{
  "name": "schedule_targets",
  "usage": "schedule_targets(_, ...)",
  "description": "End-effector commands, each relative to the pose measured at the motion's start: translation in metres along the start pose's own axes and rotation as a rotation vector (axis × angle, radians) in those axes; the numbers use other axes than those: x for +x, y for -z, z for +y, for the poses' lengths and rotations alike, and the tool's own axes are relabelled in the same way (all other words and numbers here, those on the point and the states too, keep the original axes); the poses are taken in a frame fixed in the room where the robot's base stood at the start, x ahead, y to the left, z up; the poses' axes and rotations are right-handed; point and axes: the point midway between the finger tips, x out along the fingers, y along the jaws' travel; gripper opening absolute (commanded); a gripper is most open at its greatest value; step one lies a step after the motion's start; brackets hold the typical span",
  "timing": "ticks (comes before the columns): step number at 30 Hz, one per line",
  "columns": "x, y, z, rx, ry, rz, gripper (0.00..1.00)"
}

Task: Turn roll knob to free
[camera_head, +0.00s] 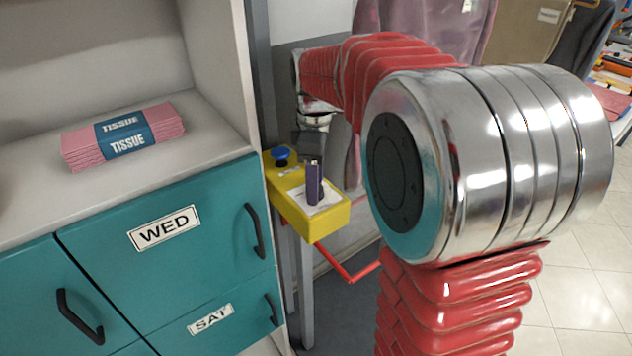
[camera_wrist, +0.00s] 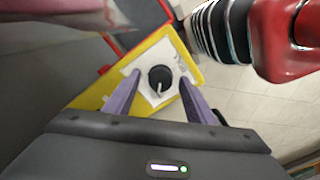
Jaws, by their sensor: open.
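The roll knob (camera_wrist: 160,79) is black and round with a pale pointer line, on a white label plate on the yellow control box (camera_head: 325,222). In the wrist view the pointer line runs toward the lower part of the knob. Print on the label is too small to read. My gripper (camera_wrist: 160,77) is open, with one purple finger on each side of the knob and a gap showing on both sides. In the head view my gripper (camera_head: 314,184) is at the label plate, and its finger mostly hides the knob.
A blue button (camera_head: 281,154) sits at the far end of the box. Teal drawers (camera_head: 165,250) with black handles and a shelf with a pink tissue pack (camera_head: 124,136) stand close at left. A red bar (camera_head: 350,275) runs below the box. Hanging garments (camera_head: 415,25) are behind.

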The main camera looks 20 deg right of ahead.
Motion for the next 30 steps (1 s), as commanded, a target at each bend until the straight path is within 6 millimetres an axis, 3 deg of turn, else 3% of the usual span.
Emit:
schedule_targets(5, -0.019, 0.0, 0.001, 0.0, -0.003, 0.002, 0.5)
schedule_targets(21, -0.111, 0.001, 0.001, 0.0, -0.004, 0.001, 0.5)
schedule_targets(30, -0.133, 0.0, 0.001, 0.0, -0.002, 0.0, 0.5)
